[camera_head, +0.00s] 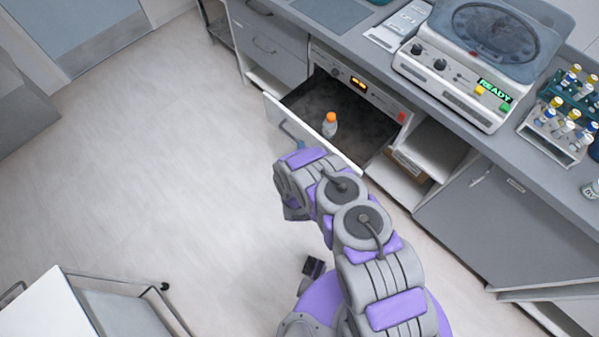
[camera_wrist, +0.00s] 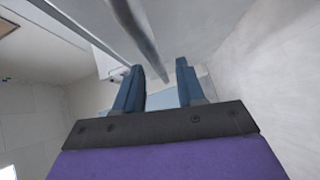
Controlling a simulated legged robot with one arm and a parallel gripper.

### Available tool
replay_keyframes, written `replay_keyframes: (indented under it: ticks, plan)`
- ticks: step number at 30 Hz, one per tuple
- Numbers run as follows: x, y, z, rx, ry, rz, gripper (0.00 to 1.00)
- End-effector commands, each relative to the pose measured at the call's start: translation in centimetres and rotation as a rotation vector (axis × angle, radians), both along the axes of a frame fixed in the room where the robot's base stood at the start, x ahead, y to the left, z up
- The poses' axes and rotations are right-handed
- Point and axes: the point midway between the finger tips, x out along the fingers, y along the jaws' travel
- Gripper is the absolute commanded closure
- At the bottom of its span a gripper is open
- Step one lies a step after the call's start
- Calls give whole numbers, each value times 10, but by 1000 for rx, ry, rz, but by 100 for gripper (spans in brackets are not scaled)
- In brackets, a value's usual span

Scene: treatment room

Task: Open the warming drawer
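The warming drawer (camera_head: 298,98) is pulled out from under the counter, below a panel with a lit orange display. Its dark interior shows, with an orange-capped bottle (camera_head: 330,124) standing inside. My gripper is at the outer side of the drawer's white front panel; in the head view my arm mostly hides it. In the wrist view my gripper (camera_wrist: 158,66) has its two blue fingers apart. A grey bar (camera_wrist: 139,36), apparently the drawer handle, runs down toward the gap between them. I cannot tell whether the fingers touch it.
A centrifuge-like machine (camera_head: 447,82) reading READY and a rack of capped tubes (camera_head: 540,128) stand on the counter. A closed grey cabinet (camera_head: 485,215) is to the right of the drawer. A white cart (camera_head: 50,305) is at lower left. The floor left of the drawer is clear.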

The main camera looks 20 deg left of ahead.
Motion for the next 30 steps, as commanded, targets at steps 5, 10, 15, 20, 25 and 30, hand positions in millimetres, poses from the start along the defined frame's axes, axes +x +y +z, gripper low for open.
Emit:
replay_keyframes:
  ticks: [5,10,15,20,25,30]
  plan:
    - [-39,-14,7,-5,4,5,61]
    - [-74,-29,11,-8,5,7,61]
    - [-101,-39,16,-3,1,7,61]
    - [-116,-46,16,-3,3,4,61]
    - [-121,-49,16,-2,2,4,61]
    - [-121,-49,16,-2,2,3,61]
